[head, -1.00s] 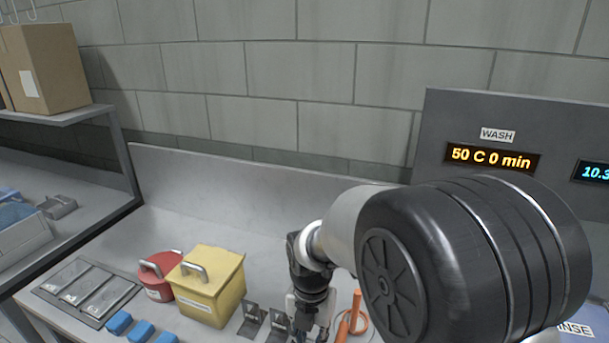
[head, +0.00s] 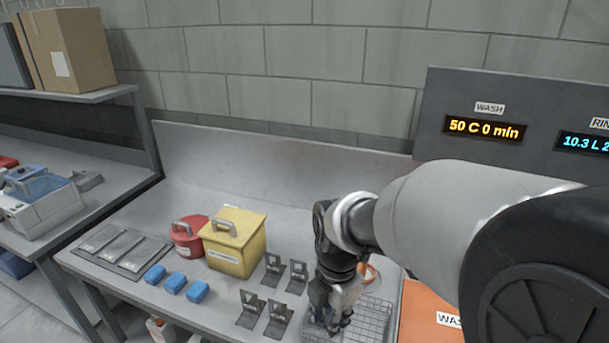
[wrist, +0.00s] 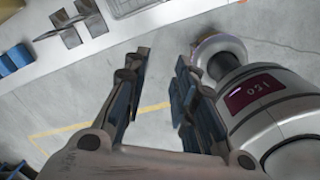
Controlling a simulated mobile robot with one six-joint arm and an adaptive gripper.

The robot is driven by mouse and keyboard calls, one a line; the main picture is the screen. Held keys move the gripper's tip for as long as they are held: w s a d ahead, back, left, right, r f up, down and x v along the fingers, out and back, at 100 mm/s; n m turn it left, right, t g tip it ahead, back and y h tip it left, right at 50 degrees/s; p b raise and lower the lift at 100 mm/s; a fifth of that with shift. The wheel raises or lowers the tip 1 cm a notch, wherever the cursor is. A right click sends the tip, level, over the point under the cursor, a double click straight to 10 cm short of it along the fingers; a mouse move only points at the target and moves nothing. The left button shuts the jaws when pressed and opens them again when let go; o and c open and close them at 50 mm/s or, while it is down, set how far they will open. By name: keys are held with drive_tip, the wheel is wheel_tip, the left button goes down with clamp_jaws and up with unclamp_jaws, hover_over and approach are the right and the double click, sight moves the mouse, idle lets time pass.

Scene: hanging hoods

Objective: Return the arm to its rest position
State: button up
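My gripper (head: 330,318) hangs at the end of my arm, in front of the bench in the head view, with the fingers pointing down. In the wrist view my gripper (wrist: 158,92) has its two fingers spread apart. Nothing is between them but grey floor below. The wrist view shows the floor and the bench edge, so the gripper is out past the front of the bench top. My arm reaches in from the right side of the head view and hides part of the bench and wall panel.
The bench holds a yellow box (head: 233,243), a red container (head: 187,238), blue blocks (head: 174,282), several small metal stands (head: 274,268) and a wire rack (head: 372,318). A panel marked WASH (head: 490,108) stands behind my arm. A shelf with a cardboard box (head: 75,50) is at left.

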drive_tip(key=s+d+r+m+t, duration=0.1)
drive_tip(key=s+d+r+m, duration=0.3)
drive_tip(key=s+m, duration=0.4)
drive_tip(key=s+d+r+m+t, duration=0.2)
drive_tip(key=s+d+r+m, duration=0.3)
drive_tip(key=m, duration=1.2)
drive_tip(key=s, duration=0.4)
drive_tip(key=shift+r+t, duration=0.25)
drive_tip(key=shift+t, duration=0.05)
drive_tip(key=shift+s+d+m, duration=0.1)
drive_tip(key=shift+d+m, duration=0.1)
drive_tip(key=shift+m, duration=0.1)
